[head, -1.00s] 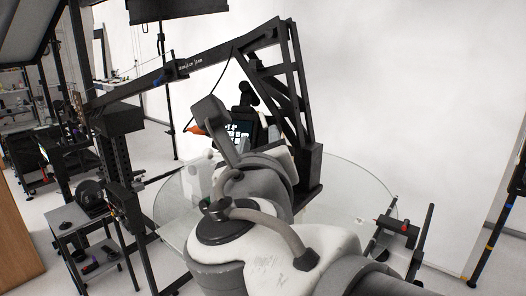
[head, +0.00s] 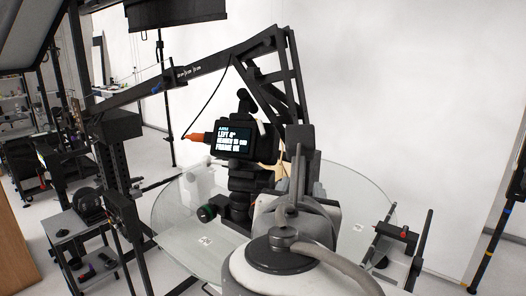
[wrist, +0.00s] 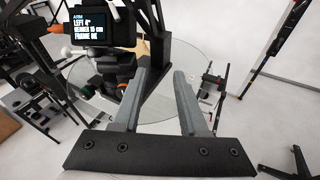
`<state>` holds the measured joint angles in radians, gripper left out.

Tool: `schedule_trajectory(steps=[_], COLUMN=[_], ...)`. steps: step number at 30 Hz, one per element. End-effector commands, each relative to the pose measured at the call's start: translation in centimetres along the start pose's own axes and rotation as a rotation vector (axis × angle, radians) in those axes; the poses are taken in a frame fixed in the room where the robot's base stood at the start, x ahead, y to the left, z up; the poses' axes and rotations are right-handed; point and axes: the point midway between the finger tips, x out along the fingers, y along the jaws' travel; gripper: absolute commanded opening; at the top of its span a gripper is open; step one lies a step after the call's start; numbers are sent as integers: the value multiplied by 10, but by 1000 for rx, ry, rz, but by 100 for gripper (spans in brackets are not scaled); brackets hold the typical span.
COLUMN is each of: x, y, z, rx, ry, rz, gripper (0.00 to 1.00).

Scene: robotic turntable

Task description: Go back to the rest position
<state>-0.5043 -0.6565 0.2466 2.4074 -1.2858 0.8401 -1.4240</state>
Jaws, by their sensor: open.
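My gripper (wrist: 168,85) is in the wrist view with its two grey fingers spread apart and nothing between them. The fingers show over the round glass turntable (wrist: 203,62), which also shows in the head view (head: 180,232). In the head view my arm fills the lower middle and covers part of the glass. A black camera with a lit screen (head: 232,140) stands left of my arm. Its screen also shows at the upper left of the wrist view (wrist: 87,25).
A black boom arm (head: 190,70) and its truss reach over the turntable. A small grey cart (head: 75,222) stands at left. A black stand with a red part (head: 397,232) is at right. A tan object (head: 268,150) is partly hidden behind the camera.

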Motion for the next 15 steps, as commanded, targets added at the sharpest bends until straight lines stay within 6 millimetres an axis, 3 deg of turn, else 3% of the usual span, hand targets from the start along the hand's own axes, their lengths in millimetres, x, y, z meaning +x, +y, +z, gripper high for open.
schedule_trajectory(steps=[1, 6, 10, 15], x=[8, 15, 9, -6], y=[-22, -81, -110, -126], z=[-14, -66, -104, -145], rx=[166, 810, 1314, 1956], ry=[58, 211, 264, 257], rz=[-68, -325, -545, -851], gripper=[42, 42, 42, 42])
